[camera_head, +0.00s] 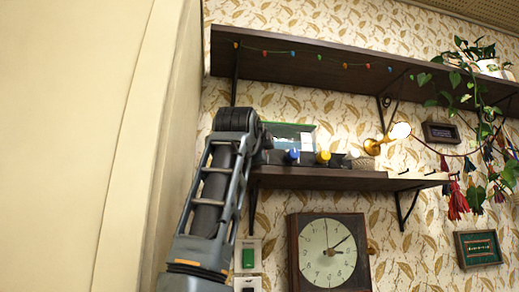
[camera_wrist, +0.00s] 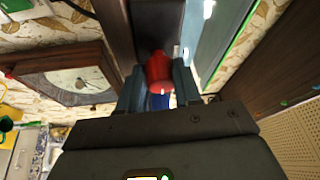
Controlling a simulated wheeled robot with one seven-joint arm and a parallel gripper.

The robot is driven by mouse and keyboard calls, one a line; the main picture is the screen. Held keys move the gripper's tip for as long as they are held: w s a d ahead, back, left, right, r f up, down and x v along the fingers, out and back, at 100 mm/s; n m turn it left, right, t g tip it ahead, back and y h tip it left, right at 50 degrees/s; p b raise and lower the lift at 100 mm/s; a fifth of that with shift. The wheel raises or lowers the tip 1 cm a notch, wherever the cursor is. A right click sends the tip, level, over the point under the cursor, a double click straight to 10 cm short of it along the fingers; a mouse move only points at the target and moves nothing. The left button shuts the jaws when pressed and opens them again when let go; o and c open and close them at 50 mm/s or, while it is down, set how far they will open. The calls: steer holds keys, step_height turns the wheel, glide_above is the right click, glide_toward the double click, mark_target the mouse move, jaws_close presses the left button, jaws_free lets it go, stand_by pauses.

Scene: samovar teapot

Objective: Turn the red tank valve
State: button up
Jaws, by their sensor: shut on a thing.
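The red tank valve (camera_wrist: 158,68) shows in the wrist view between the two fingers of my gripper (camera_wrist: 158,82). My gripper is shut on it, with one finger on each side. Something blue shows just below the red part, between the fingers. In the head view my arm rises at the left end of the lower shelf and hides the red valve. A blue knob (camera_head: 292,155) and a yellow knob (camera_head: 323,157) show in a row to the right of my arm, on the front of a dark unit. The fingertips are not clear in the head view.
The lower shelf (camera_head: 350,182) also bears a brass lamp (camera_head: 373,146). A longer shelf (camera_head: 300,68) with a trailing plant (camera_head: 467,85) runs above. A clock (camera_head: 328,252) hangs below. A pale wall or panel (camera_head: 75,150) stands close at the left.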

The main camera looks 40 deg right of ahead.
steer(key=shift+r, duration=0.1)
stand_by(0.4)
steer(key=o, duration=1)
steer(key=shift+d, duration=0.1)
steer(key=shift+o, duration=0.2)
steer(key=shift+s, duration=0.1)
steer(key=r+b+v, duration=0.1)
steer(key=b+v, duration=0.1)
steer(key=v, duration=0.5)
steer(key=shift+s+a+f, duration=0.15)
steer(key=shift+a+f, duration=0.2)
steer(key=shift+f, duration=0.2)
